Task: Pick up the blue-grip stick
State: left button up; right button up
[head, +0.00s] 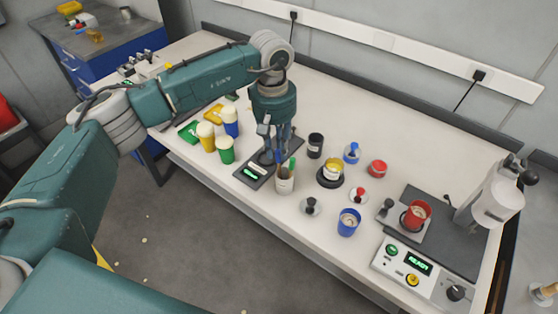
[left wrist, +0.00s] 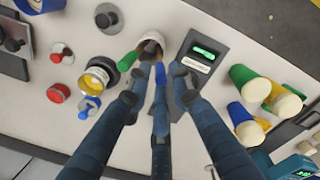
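A pale cup (head: 285,183) holds upright sticks, one with a green grip (head: 293,164) and one with a blue grip (head: 281,165). My left gripper (head: 271,152) points down at the cup's top from behind. In the left wrist view the gripper's dark fingers (left wrist: 159,82) are spread apart. The blue-grip stick (left wrist: 161,73) shows between the fingertips, near the middle finger; whether they touch I cannot tell. The green-grip stick (left wrist: 128,60) leans out to the left of the cup (left wrist: 151,44). My right gripper is not in view.
A dark scale (head: 254,173) with a green display is beside the cup. Yellow, blue and green cups (head: 225,150) stand to the left. A black jar (head: 315,145), a yellow-banded jar (head: 332,172) and a blue cup (head: 348,222) stand to the right. A control box (head: 417,266) is at the front right.

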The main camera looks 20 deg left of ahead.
aim_at(278, 156)
pick_arm(q)
jog(key=shift+f, duration=1.4)
jog(key=shift+d, duration=0.1)
grip_shut()
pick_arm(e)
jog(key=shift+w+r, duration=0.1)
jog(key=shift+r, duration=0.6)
pick_arm(q)
jog(key=shift+w+r, duration=0.1)
jog(key=shift+r, duration=0.05)
